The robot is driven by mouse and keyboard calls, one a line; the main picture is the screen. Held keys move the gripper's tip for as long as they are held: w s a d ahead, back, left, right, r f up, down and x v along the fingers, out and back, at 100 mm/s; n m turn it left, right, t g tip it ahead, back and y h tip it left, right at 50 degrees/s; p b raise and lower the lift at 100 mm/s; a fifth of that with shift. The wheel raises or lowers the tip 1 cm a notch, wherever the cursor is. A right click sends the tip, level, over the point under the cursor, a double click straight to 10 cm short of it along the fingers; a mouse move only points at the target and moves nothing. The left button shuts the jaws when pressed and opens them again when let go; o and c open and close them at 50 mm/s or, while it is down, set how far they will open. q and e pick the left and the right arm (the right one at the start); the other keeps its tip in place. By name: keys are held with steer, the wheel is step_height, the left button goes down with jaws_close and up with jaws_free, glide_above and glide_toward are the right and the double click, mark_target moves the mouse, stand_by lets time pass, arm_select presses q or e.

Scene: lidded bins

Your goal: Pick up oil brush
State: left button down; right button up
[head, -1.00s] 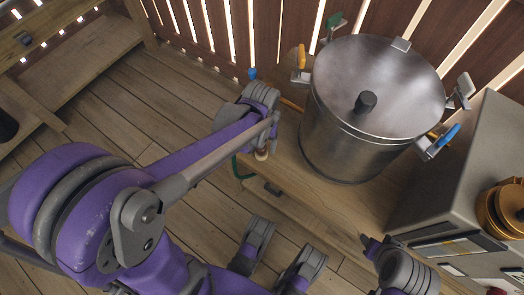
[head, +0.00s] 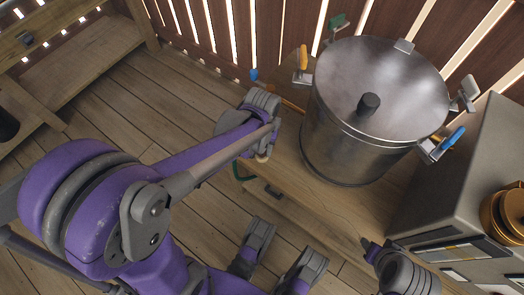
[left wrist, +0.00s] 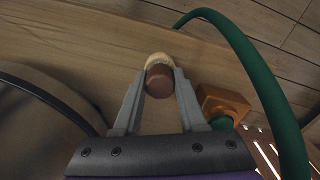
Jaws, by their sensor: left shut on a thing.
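The oil brush (left wrist: 160,82) has a brown, rounded end and a pale cream band. In the left wrist view it sits between the two fingers of my left gripper (left wrist: 160,84), which is shut on it. In the head view the left gripper (head: 264,148) is over the left part of the wooden table, beside the pot. Only a small pale tip of the brush (head: 262,158) shows there; the arm hides the rest. I cannot tell whether the brush touches the table.
A large lidded metal pot (head: 350,150) stands close right of the left gripper, with clips around its rim. A grey cabinet (head: 455,165) is further right. In the wrist view a green hose (left wrist: 265,75) curves near an orange block (left wrist: 222,103). The wooden table front (head: 310,205) is clear.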

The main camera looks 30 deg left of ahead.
mark_target(262, 148)
arm_select(q)
steer(key=shift+r, duration=0.1)
step_height(262, 148, up, 10)
steer(key=p, duration=0.3)
steer(key=shift+p, duration=0.3)
steer(key=c, duration=1.1)
jaws_free()
jaws_close()
